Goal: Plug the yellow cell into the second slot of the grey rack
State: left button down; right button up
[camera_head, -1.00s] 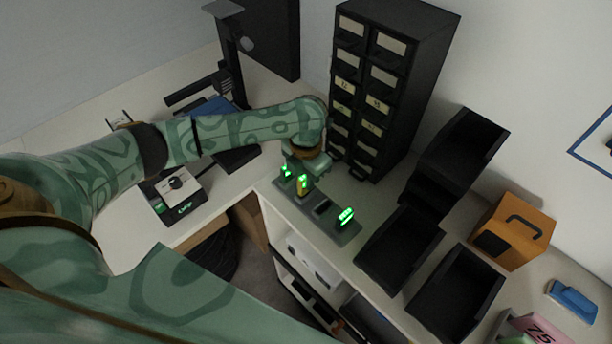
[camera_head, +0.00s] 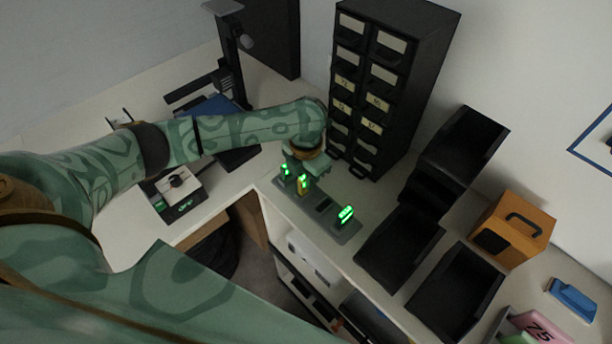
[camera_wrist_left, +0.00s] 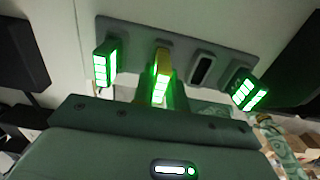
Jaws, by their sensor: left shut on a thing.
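The grey rack (camera_head: 333,222) lies on the counter, with several slots in a row. The yellow cell (camera_head: 303,189), with green lights, stands at the second slot from the left; the left wrist view also shows it there (camera_wrist_left: 163,62). I cannot tell whether it is seated fully. My left gripper (camera_head: 303,174) is over the rack, shut on the yellow cell; its fingertips are mostly hidden. Green-lit cells stand at the first slot (camera_wrist_left: 105,62) and the last slot (camera_wrist_left: 248,92). The third slot (camera_wrist_left: 203,69) is empty. My right gripper is not in view.
A black drawer cabinet (camera_head: 425,65) stands close behind the rack. Black bins (camera_head: 400,248) stand to the right, with an orange box (camera_head: 512,232) beyond. A device with a knob (camera_head: 176,190) is on the left counter. The counter's front edge is just before the rack.

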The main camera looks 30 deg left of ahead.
pick_arm(q)
jog(key=shift+p, duration=0.3)
jog(key=shift+f+b, duration=0.3)
jog(key=shift+f, duration=0.25)
dwell(0.5)
jog(key=c, duration=1.3)
grip_release()
jog(key=shift+c, duration=0.2)
jog(key=shift+r, duration=0.1)
notch_tip(320, 180, up, 16)
jog(key=p, duration=0.4)
